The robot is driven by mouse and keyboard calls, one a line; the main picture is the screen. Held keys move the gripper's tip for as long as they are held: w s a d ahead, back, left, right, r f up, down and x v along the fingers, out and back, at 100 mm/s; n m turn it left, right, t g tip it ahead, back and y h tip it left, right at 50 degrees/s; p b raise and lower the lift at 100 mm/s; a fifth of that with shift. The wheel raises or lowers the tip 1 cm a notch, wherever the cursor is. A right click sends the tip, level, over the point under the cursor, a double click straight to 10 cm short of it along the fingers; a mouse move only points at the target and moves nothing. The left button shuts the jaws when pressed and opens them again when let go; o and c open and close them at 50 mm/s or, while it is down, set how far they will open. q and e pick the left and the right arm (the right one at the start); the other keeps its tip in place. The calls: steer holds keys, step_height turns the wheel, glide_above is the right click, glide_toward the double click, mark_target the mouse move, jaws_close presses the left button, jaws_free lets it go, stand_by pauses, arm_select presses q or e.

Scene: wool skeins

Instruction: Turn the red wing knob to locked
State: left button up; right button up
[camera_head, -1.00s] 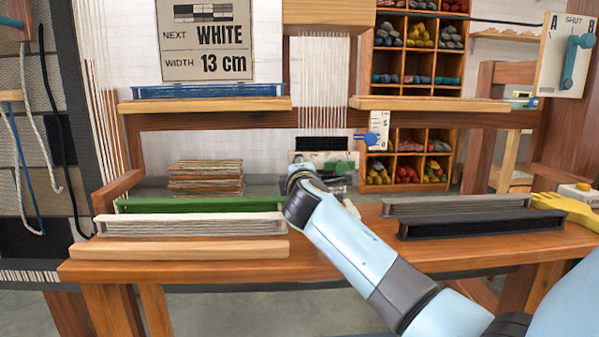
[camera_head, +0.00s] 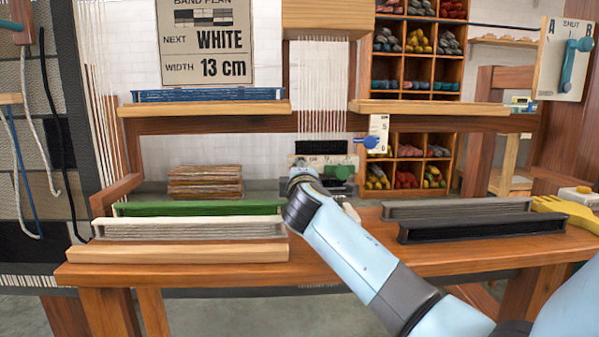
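No red wing knob can be made out in the head view. A pale panel (camera_head: 352,160) at the middle of the loom carries a green knob (camera_head: 342,172). My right arm reaches in from the lower right, and its wrist end covers the panel's left part. My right gripper (camera_head: 299,164) is at that spot, foreshortened and mostly hidden behind the wrist, so its fingers and any contact are unclear. My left gripper is out of view.
A small plate with a blue knob (camera_head: 369,143) is right of the panel. A lever plate marked SHUT (camera_head: 566,60) is at upper right. A sign reads WHITE, 13 cm (camera_head: 207,42).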

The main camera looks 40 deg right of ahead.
steer(key=shift+o, duration=0.7)
steer(key=v, duration=1.2)
steer(key=shift+s, duration=0.1)
